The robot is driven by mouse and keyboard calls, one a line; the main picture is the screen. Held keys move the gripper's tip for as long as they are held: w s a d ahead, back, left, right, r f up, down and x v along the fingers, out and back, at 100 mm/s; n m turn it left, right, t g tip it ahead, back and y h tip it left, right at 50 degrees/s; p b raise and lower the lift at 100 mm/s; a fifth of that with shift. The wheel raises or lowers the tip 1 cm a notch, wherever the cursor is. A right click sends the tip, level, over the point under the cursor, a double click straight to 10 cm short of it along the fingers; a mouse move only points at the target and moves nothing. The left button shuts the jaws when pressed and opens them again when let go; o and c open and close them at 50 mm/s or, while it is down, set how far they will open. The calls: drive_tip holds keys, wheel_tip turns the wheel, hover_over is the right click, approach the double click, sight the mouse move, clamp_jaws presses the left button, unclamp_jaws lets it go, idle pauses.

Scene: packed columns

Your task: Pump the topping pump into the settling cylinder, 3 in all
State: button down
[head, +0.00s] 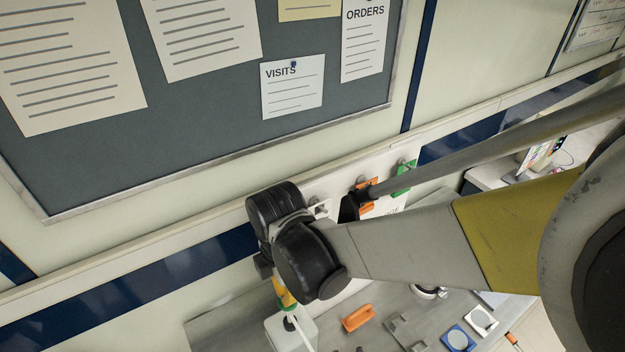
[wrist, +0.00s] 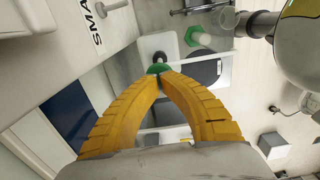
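My gripper (head: 288,306) points down over a white bottle (head: 283,338) with a dark pump head (head: 289,323) and a thin white spout, at the bench's lower left in the head view. In the wrist view, my gripper's yellow fingers (wrist: 159,70) meet at their green tips, with no object visible between them. The dark pump head (wrist: 161,56) shows just beyond the tips; I cannot tell if they touch. The white spout (wrist: 210,57) runs right. A green hexagonal piece with a pale end (wrist: 199,38) lies beyond the spout; I cannot tell whether it belongs to the settling cylinder.
An orange block (head: 357,318), a blue square piece (head: 458,338) and a white square piece (head: 481,320) lie on the grey bench. A wall panel behind carries an orange clip (head: 366,206) and a green clip (head: 404,178). My arm hides part of the bench.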

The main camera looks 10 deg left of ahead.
drive_tip(key=shift+f+b, duration=1.7)
drive_tip(key=shift+f, duration=0.2)
drive_tip(key=shift+f+b, duration=0.15)
drive_tip(key=shift+b, duration=0.15)
drive_tip(key=shift+r+p, duration=2.1)
drive_tip(key=shift+r, duration=0.95)
drive_tip(key=shift+f, duration=0.2)
